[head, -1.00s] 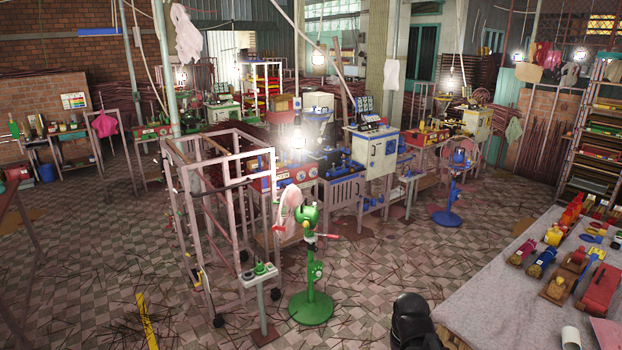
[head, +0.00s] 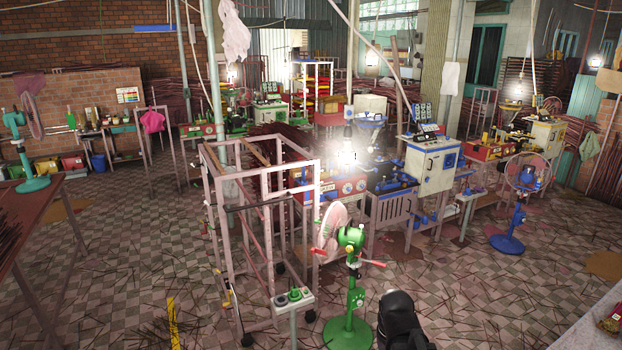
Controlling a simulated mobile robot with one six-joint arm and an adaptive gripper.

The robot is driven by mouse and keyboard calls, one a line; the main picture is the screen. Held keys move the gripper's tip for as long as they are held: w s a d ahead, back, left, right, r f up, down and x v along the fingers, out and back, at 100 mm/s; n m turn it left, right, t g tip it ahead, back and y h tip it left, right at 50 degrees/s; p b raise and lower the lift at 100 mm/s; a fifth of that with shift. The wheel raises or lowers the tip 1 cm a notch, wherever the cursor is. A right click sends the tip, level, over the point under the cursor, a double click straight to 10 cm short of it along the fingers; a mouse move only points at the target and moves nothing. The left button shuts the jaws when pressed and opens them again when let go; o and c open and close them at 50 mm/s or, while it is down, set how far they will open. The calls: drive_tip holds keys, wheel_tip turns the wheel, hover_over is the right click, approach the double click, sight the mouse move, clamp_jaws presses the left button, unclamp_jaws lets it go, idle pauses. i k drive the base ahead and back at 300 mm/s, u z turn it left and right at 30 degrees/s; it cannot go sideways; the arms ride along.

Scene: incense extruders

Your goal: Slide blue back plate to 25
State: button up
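I cannot make out a blue back plate or a mark of 25 at this distance. Blue parts show on a cream and blue cabinet machine (head: 432,163) right of centre, and a dark machine with blue parts (head: 388,180) stands just left of it. A black rounded part of my arm (head: 400,322) shows at the bottom edge. The fingers of my gripper are not in view, so nothing held can be seen.
A green-based fan (head: 349,325) and a metal frame cart (head: 228,215) stand close ahead. A blue fan (head: 508,240) stands to the right. A table corner (head: 588,338) is at lower right. Tiled floor with scattered sticks is open at left and right.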

sight(303, 178)
drive_tip(key=u, duration=0.2)
drive_tip(key=i, duration=3.25)
drive_tip(key=u, duration=0.15)
